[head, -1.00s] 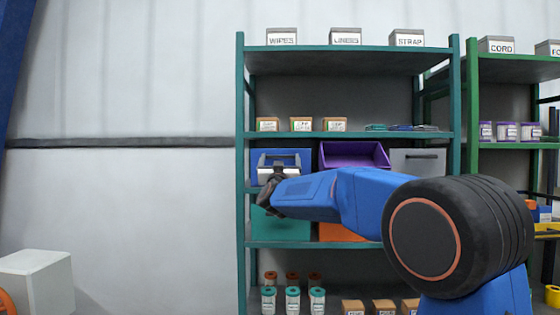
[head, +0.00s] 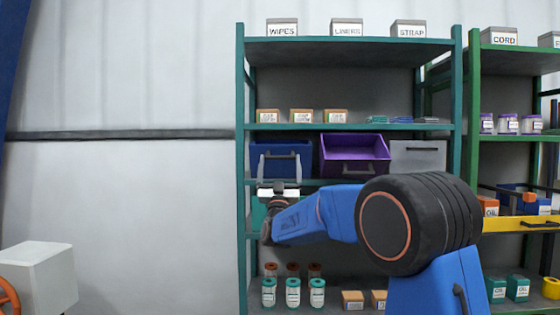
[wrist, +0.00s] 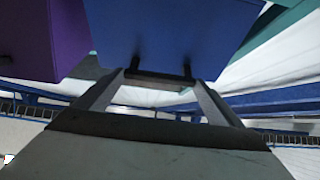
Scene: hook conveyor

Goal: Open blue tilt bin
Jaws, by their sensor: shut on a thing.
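The blue tilt bin (head: 256,168) sits at the left of the teal rack's middle row. Its front leans outward, and a darker blue inside shows above the front edge. My gripper (head: 280,160) reaches up from below and in front of it, shut on the bin's dark bar handle. In the wrist view the blue bin front (wrist: 170,35) fills the top middle. There the handle (wrist: 160,78) lies between the tips of my gripper (wrist: 160,84). My wrist covers part of the teal bin below.
An open purple bin (head: 354,168) is close on the right of the blue one, with a grey bin (head: 418,157) beyond. Small boxes (head: 300,116) stand on the shelf above. Jars (head: 292,294) stand below.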

